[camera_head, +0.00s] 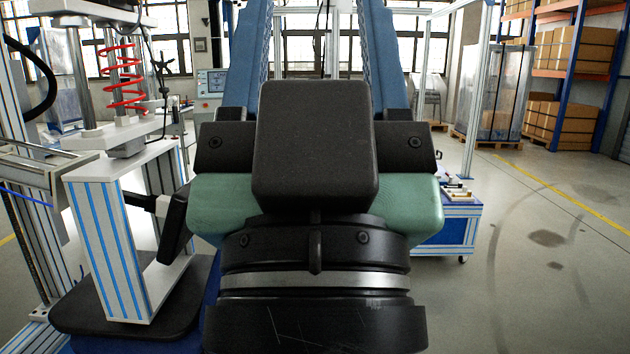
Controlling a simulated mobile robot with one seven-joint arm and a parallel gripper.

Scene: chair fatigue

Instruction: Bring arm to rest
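My gripper (314,30) fills the middle of the head view, seen from behind and pointing away from me. Its two long blue fingers stand wide apart on black mounts, and their tips reach the top edge of the picture. A black box covers the middle of the green gripper body. Below it is my black wrist with a silver ring. The rest of my arm is out of view.
Close on the left stands a test machine with a white-and-blue profile column (112,245), a red coiled hose (124,75) and a dark padded base (80,310). A blue cart (450,228) stands behind my gripper. Shelves with boxes (580,50) are back right. The right floor is clear.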

